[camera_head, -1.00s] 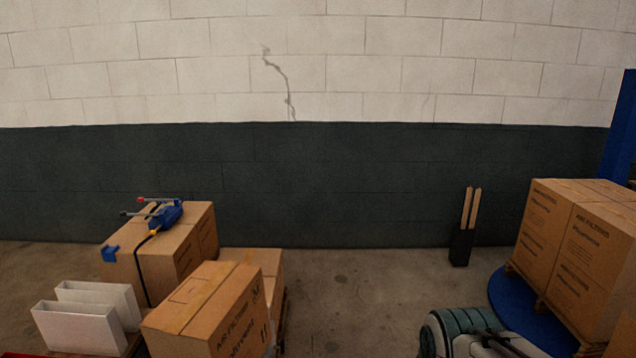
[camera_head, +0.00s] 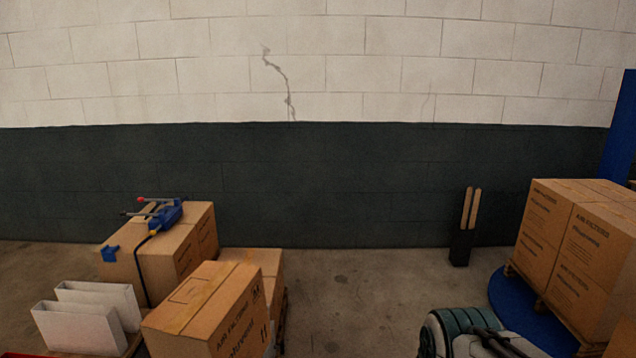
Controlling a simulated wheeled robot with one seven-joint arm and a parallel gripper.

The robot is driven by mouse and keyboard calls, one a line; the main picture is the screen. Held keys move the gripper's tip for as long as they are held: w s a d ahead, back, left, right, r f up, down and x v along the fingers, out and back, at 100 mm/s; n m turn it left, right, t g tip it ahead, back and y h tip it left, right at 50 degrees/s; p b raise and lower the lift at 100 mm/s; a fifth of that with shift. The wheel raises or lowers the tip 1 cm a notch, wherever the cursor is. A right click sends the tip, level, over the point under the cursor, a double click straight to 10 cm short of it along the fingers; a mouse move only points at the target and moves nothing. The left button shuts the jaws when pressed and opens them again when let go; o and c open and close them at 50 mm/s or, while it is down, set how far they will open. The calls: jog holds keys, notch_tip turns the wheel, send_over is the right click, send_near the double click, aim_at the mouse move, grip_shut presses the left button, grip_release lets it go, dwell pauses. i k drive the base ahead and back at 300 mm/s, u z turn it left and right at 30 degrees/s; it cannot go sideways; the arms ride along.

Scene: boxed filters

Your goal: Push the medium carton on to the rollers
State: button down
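Several brown cartons stand at the lower left. The nearest (camera_head: 208,312) has printing on its right side. Another (camera_head: 168,258) behind it carries a blue strapping tool (camera_head: 163,214) and a dark strap. A third (camera_head: 262,268) is partly hidden behind the nearest one. I cannot tell which is the medium carton. No rollers show. Part of my arm, white and dark green, shows at the bottom right of centre; my gripper is not in view.
A pallet of stacked cartons (camera_head: 575,250) stands on a blue round plate (camera_head: 510,300) at right. A dark holder (camera_head: 461,247) with two wooden slats is by the wall. The middle floor (camera_head: 350,300) is clear.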

aim_at(245, 332)
jog(key=z, duration=0.65)
jog(key=i, duration=0.55)
jog(key=u, duration=3)
